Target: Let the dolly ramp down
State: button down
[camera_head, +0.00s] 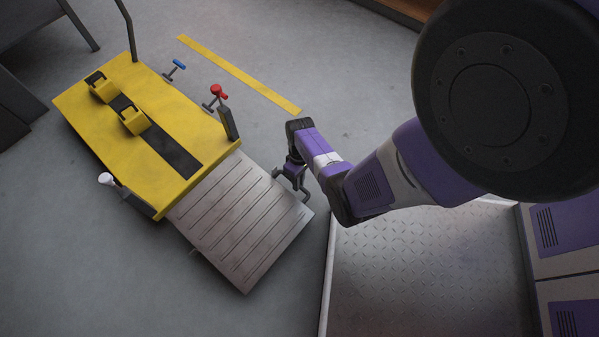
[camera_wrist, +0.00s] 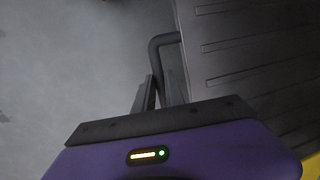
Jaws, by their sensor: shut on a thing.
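The dolly ramp (camera_head: 240,220) is a grey ridged plate at the lower right end of the yellow dolly (camera_head: 165,165). It extends outward from the deck; I cannot tell whether its free end touches the floor. My gripper (camera_head: 291,183) is at the ramp's right side edge. In the wrist view the ramp (camera_wrist: 250,45) fills the upper right. There a dark bent handle (camera_wrist: 155,48) sticks out from the ramp's side, and my gripper (camera_wrist: 160,82) is shut on it. The held part of the handle is partly hidden between the fingers.
A red knob (camera_head: 217,91) and a blue knob (camera_head: 179,64) stand beside the dolly. Yellow wheel chocks (camera_head: 133,119) sit on its deck. A yellow floor stripe (camera_head: 240,74) runs behind. Bare floor lies below the ramp. A metal tread plate (camera_head: 420,270) is at the lower right.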

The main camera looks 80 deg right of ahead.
notch_tip(320, 180, up, 6)
jog(key=g+p, duration=0.1)
jog(key=g+y+p, duration=0.1)
jog(key=p, duration=0.1)
jog(key=shift+w+r+y, duration=0.15)
jog(key=shift+r+y, duration=0.1)
jog(key=shift+y, duration=0.05)
jog(key=c, duration=1.4)
grip_release()
jog(key=p+v, duration=0.3)
jog(key=v, duration=0.4)
jog(key=shift+w+d+r, duration=0.15)
jog(key=shift+r, duration=0.2)
